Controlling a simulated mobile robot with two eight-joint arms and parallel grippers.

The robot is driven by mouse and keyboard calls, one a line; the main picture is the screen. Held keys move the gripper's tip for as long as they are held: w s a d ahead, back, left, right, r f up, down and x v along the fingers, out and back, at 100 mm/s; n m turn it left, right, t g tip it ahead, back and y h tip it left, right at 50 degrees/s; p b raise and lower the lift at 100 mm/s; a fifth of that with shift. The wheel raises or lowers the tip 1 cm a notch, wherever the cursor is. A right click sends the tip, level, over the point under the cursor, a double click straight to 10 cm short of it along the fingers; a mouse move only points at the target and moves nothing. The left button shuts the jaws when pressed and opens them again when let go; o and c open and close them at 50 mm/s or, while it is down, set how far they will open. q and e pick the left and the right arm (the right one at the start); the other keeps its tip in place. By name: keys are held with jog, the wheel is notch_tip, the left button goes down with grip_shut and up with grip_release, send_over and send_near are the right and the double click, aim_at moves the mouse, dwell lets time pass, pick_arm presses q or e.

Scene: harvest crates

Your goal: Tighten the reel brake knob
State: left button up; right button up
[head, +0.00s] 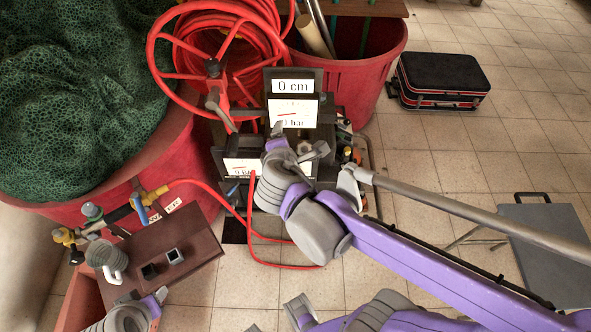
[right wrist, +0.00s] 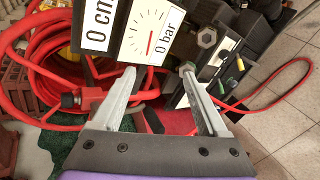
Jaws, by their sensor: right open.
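I cannot tell for sure which part is the brake knob. A grey hexagonal knob (right wrist: 207,38) is in the right wrist view, beside the gauge panel. My right gripper (head: 297,152) is in front of the gauge unit and partly hides it. In the right wrist view the gripper (right wrist: 157,70) is open with nothing between its fingers, and the hexagonal knob is just beyond the right fingertip. My left gripper (head: 145,305) shows only partly at the bottom left.
The gauge panel (head: 295,110) reads 0 cm and 0 bar. Red hose (head: 262,262) loops along the floor. A red tub (head: 375,70) stands behind, and a netted container (head: 70,90) stands left. Valves (head: 95,215) and a brown box (head: 165,235) are at lower left. A black case (head: 440,75) lies right.

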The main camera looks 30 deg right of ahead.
pick_arm(q)
jog(key=shift+s+a+r+p, duration=0.1)
jog(key=shift+r+p, duration=0.25)
jog(key=shift+r, duration=0.15)
pick_arm(e)
jog(key=s+a+f+m+g+y, duration=0.1)
jog(key=s+f+m+g+y, duration=0.1)
jog(key=s+f+m, duration=0.2)
jog(key=s+m, duration=0.2)
jog(key=shift+s+m+g, duration=0.3)
jog(key=shift+m, duration=0.1)
